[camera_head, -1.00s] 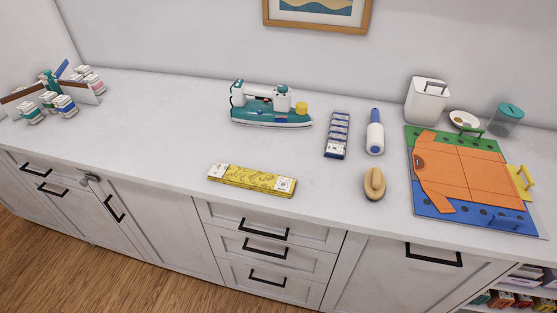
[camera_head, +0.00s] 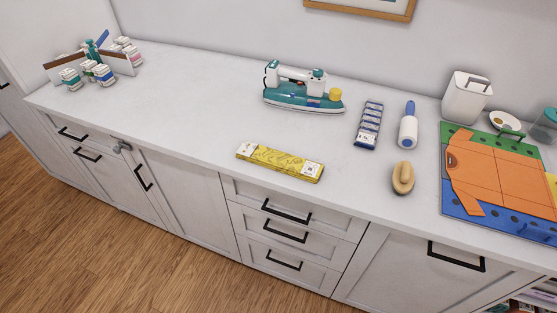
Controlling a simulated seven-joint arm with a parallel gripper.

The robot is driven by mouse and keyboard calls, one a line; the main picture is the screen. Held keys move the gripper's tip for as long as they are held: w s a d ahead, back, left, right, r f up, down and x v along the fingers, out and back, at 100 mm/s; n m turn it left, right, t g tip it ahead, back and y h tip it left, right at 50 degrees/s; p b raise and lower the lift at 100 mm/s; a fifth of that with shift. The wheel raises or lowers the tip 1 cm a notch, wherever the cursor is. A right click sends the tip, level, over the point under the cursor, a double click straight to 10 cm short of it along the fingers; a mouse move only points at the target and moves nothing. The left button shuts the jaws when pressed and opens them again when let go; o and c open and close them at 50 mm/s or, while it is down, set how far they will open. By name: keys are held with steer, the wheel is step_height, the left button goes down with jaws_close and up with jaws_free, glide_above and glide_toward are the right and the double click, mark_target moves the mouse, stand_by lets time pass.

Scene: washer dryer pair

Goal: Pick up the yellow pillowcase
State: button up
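A folded yellow item with a faint pattern and white ends (camera_head: 278,160), which looks like the yellow pillowcase, lies flat near the front edge of the white countertop (camera_head: 200,115). It is long and thin, and nothing touches or covers it. It lies in front of the teal and white iron. My gripper is not in the head view.
Behind it stands the iron (camera_head: 302,90). To its right are a blue-and-white stack of packs (camera_head: 367,126), a lint roller (camera_head: 408,127), a brush (camera_head: 403,178) and a folding board with an orange shirt (camera_head: 500,175). Bottles (camera_head: 103,73) stand far left. The counter's left middle is clear.

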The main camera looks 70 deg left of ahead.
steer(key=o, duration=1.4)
